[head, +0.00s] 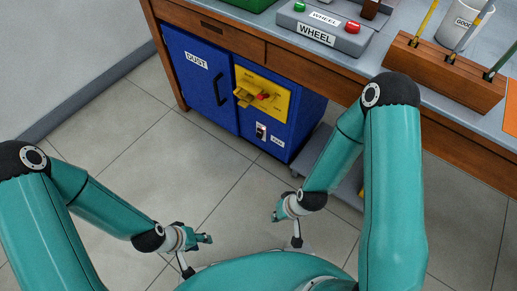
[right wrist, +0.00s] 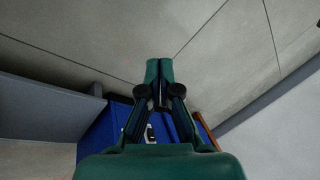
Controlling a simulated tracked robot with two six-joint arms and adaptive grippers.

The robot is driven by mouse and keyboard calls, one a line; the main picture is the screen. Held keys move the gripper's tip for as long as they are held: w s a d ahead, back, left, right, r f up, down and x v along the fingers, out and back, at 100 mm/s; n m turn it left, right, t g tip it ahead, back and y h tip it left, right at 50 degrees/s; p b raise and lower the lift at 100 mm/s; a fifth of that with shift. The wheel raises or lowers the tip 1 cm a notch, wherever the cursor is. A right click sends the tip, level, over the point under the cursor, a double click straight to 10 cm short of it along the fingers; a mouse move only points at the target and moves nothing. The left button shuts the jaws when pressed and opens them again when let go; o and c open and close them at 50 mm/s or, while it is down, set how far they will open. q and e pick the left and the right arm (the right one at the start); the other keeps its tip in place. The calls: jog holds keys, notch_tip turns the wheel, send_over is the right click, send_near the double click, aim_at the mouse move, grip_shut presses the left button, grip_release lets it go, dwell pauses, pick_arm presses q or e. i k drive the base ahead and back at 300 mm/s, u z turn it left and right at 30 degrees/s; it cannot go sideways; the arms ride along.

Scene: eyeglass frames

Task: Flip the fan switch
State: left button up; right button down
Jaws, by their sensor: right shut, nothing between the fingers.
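The fan switch (head: 260,131) is a small plate with a dark rocker on the front of the blue dust cabinet (head: 212,90). A small white label (head: 277,142) sits to its right; its print is too small to read surely. My right gripper (head: 276,215) is shut and empty, low in front of the cabinet and apart from the switch. Its closed fingertips also show in the right wrist view (right wrist: 160,70), with part of the blue cabinet (right wrist: 97,142) behind. My left gripper (head: 208,239) hangs above the floor at lower left, away from the cabinet; its jaws are too small to judge.
A yellow panel (head: 272,84) with a red knob and yellow lever sits above the switch. A dark handle (head: 221,90) protrudes beside it. The wooden bench (head: 225,38) overhangs the cabinet. A grey low shelf (head: 313,156) stands at right. The tiled floor (head: 150,150) in front is clear.

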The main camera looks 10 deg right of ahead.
aim_at(260, 134)
jog(key=u, duration=1.95)
jog(key=i, duration=0.1)
jog(key=z, duration=3.55)
jog(key=k, duration=0.7)
jog(key=u, duration=0.45)
jog(key=k, duration=0.65)
jog(key=u, duration=0.6)
jog(key=i, duration=1.95)
jog(key=u, duration=0.05)
